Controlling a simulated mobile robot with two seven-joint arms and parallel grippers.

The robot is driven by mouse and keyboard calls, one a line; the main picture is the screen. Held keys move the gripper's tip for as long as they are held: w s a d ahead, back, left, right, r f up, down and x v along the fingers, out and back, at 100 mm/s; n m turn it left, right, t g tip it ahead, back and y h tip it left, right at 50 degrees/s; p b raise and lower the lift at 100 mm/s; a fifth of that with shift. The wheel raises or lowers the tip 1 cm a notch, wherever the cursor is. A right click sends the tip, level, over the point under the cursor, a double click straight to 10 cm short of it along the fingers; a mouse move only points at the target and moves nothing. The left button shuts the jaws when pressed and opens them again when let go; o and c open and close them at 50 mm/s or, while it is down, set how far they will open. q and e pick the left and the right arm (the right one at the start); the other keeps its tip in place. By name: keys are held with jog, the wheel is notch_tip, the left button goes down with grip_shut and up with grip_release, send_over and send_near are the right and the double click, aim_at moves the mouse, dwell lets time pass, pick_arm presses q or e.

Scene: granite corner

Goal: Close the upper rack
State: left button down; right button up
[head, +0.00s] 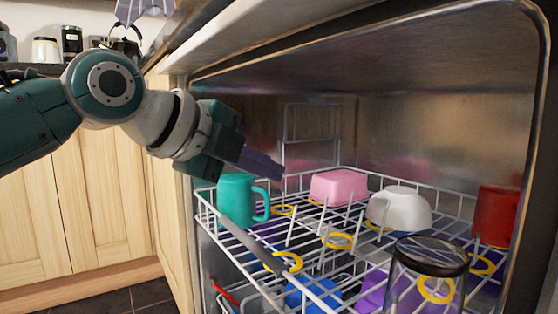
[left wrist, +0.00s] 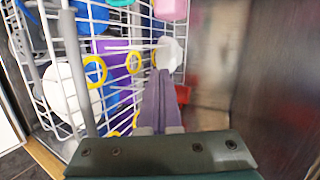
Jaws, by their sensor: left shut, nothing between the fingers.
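The upper rack (head: 262,250) is a white wire basket with yellow rings in the dishwasher; its near left edge is around the opening. It holds a teal mug (head: 237,199), a pink bowl (head: 339,187), a white cup (head: 400,208), a red mug (head: 494,214) and a dark-rimmed glass (head: 428,277). My left gripper (head: 281,174) has purple fingers shut and empty, above the rack behind the teal mug. Whether it touches the rack is unclear. In the left wrist view the fingers (left wrist: 165,75) point along the rack wires (left wrist: 118,42). My right gripper is not in view.
The metal dishwasher wall (head: 430,130) encloses the rack at the back and right. The countertop edge (head: 280,35) is overhead. Blue (head: 312,294) and purple items show through the wires below. Wooden cabinets (head: 90,200) stand at the left.

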pick_arm(q)
jog(key=s+a+f+m+t+y+p, duration=0.1)
jog(key=s+a+f+m+t+p, duration=0.15)
jog(key=a, duration=0.25)
jog(key=s+a+f+m+t+y+p, duration=0.1)
jog(key=s+a+f+m+t, duration=0.1)
jog(key=a+t, duration=0.3)
jog(key=s+d+f+m+g+h+p, duration=0.1)
jog(key=s+d+f+m+g+h, duration=0.2)
jog(key=s+m, duration=0.65)
jog(key=s+f+m+g+h+p, duration=0.1)
jog(key=s+f+m+g+h, duration=0.15)
jog(key=s+m+h, duration=0.65)
jog(key=w+d+n+g+y+b, duration=0.1)
jog(key=w+d, duration=0.4)
jog(key=d, duration=0.6)
jog(key=n+y+b, duration=0.1)
jog(key=y, duration=0.1)
jog(key=shift+d+r+y, duration=0.25)
jog(key=shift+r+y, duration=0.05)
jog(key=shift+r, duration=0.05)
jog(key=shift+w, duration=0.15)
